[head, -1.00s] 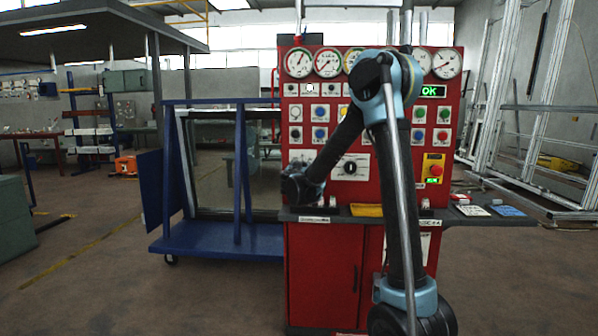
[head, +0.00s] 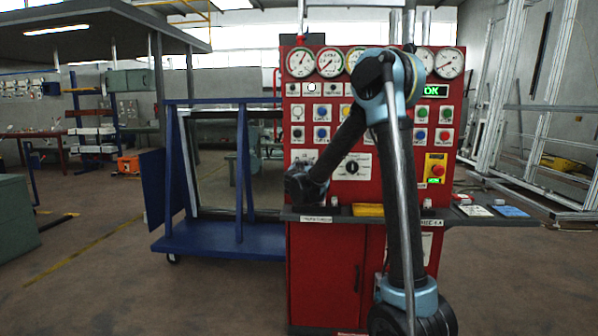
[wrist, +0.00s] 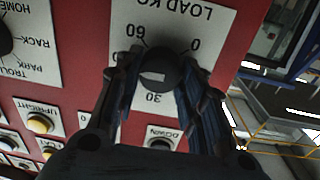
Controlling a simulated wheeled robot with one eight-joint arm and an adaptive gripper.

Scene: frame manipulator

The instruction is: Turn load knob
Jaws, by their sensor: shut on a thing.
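The load knob (wrist: 158,72) is a round black knob with a pale mark on its face, on a white plate (wrist: 205,22) marked LOAD, with 0, 30 and 60 around it. In the wrist view my gripper (wrist: 162,75) has its two dark fingers on either side of the knob, shut on it. In the head view my gripper (head: 300,186) is at the left part of the red panel (head: 375,225), and my arm hides the load knob there.
Another black selector knob (head: 351,166) is right of my gripper. Rows of buttons and several gauges (head: 300,62) are above. A dark shelf (head: 470,216) juts out below. A blue cart (head: 215,240) stands to the left.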

